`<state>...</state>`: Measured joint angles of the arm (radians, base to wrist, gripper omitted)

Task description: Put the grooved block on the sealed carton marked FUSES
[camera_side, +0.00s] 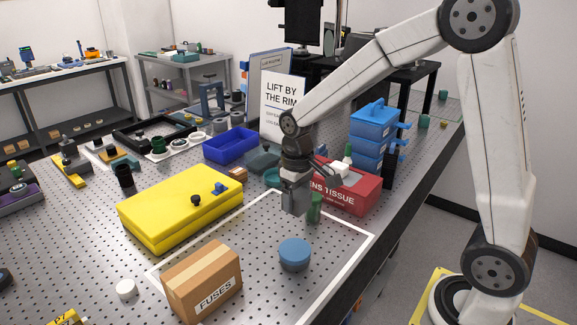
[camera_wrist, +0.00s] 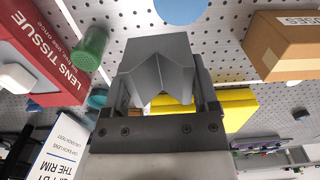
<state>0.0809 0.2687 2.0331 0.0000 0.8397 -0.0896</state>
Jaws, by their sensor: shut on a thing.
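The grooved block (camera_side: 294,199) is dark grey with a V-shaped notch, which shows clearly in the wrist view (camera_wrist: 150,70). My gripper (camera_side: 297,180) is shut on it, with a finger at either side in the wrist view (camera_wrist: 165,98). The block hangs below my gripper near the red box; I cannot tell whether it clears the table. The sealed carton marked FUSES (camera_side: 203,282) is brown with a tape strip and stands at the front, left of and nearer than the block. Part of it shows at the upper right of the wrist view (camera_wrist: 285,45). Its visible top is bare.
A green cylinder (camera_side: 314,208) stands close beside the block, with a red LENS TISSUE box (camera_side: 350,192) behind. A blue round piece (camera_side: 294,254) lies right of the carton. A yellow case (camera_side: 180,212) with knobs lies behind the carton. A white cap (camera_side: 125,289) sits to the left.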

